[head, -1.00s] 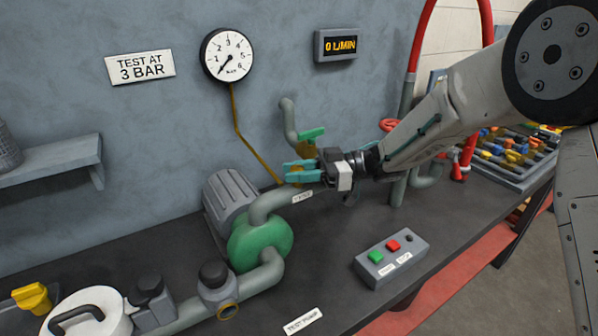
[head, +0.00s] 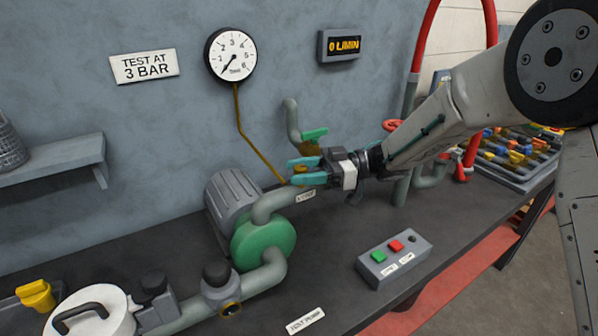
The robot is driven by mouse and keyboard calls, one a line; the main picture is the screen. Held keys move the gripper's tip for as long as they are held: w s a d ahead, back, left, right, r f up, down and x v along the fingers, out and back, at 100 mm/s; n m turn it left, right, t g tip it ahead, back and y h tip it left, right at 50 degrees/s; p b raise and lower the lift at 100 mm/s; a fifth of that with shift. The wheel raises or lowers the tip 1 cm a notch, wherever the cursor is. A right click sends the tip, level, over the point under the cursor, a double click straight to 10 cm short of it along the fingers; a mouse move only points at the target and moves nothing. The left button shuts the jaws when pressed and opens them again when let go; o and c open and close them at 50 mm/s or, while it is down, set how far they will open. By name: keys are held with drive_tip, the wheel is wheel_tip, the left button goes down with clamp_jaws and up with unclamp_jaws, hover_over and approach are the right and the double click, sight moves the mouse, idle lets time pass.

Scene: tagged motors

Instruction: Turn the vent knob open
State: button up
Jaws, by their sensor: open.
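A green handle (head: 314,134) sits on a brass valve body (head: 309,149) at the end of a grey pipe against the back wall. A small label (head: 306,195), too blurred to read surely, is on the pump's outlet pipe. I cannot tell for certain which part is the vent knob. My gripper (head: 294,172) has teal fingers and is open, pointing left, just below the brass valve and above the outlet pipe. It hides the valve's lower part. Nothing shows held between the fingers, and contact with the valve cannot be told.
The green pump (head: 264,242) stands left of my gripper. A control box (head: 394,260) with green and red buttons is at the front right. The gauge (head: 230,54) needle points near its low end, and the display (head: 344,45) reads 0 L/MIN. A parts tray (head: 512,155) is far right.

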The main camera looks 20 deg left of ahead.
drive_tip(key=v, duration=0.7)
drive_tip(key=shift+d, duration=0.15)
